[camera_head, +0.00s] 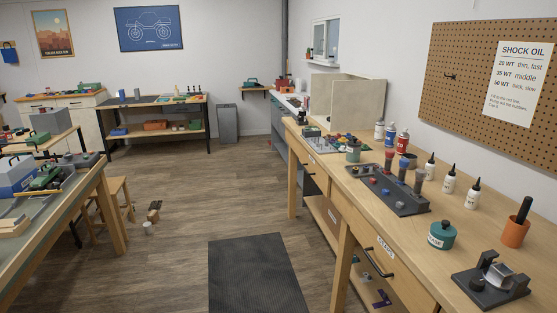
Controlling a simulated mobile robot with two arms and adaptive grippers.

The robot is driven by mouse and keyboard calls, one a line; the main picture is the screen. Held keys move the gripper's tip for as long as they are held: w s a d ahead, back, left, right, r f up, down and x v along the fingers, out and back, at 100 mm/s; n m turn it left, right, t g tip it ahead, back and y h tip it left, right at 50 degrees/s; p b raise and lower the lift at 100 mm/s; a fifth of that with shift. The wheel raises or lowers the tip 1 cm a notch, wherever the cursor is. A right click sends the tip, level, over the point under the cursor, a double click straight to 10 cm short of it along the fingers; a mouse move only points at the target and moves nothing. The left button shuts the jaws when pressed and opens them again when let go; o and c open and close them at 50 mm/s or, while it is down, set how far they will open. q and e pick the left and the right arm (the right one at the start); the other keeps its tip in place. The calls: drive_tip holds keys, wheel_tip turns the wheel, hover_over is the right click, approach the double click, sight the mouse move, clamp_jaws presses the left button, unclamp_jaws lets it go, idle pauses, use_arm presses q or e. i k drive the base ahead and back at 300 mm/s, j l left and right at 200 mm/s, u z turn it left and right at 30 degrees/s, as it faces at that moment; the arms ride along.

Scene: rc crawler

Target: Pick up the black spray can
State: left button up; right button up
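No can that I can clearly tell as black shows in the head view. Three upright cans stand together at the back of the right workbench (459,264): a white can (379,130), a blue can (391,133) and a red can (403,142). Small dark upright items (194,89) stand on the far bench, too small to identify. Neither of my grippers is in view.
The right bench also holds a dark tray (408,206) of parts, several white bottles (449,182), a teal jar (442,235) and an orange cup (514,233). Another bench (90,192) stands left, with a stool (116,190) beside it. Floor around the black mat (258,275) is clear.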

sight(302, 110)
drive_tip(key=i+j+u, duration=0.15)
drive_tip(key=i+u, duration=0.25)
drive_tip(key=i, duration=1.75)
drive_tip(key=i+z, duration=0.1)
drive_tip(key=i, duration=0.5)
drive_tip(key=i+z, duration=0.15)
drive_tip(key=i, duration=0.45)
drive_tip(key=i+j+z, duration=0.1)
drive_tip(key=i, duration=0.45)
drive_tip(key=i+z, duration=0.25)
drive_tip(key=z, duration=0.2)
drive_tip(key=i+j+z, duration=0.1)
drive_tip(key=i+z, duration=0.15)
drive_tip(key=z, duration=0.2)
drive_tip(key=i+j+z, duration=0.2)
drive_tip(key=z, duration=0.2)
drive_tip(key=i+j+z, duration=0.2)
drive_tip(key=z, duration=0.25)
drive_tip(key=i+j+z, duration=0.2)
drive_tip(key=z, duration=0.25)
drive_tip(key=i+j+z, duration=0.25)
drive_tip(key=z, duration=0.15)
drive_tip(key=k+l, duration=0.2)
drive_tip(key=k, duration=0.25)
drive_tip(key=k+l, duration=0.15)
drive_tip(key=k, duration=0.25)
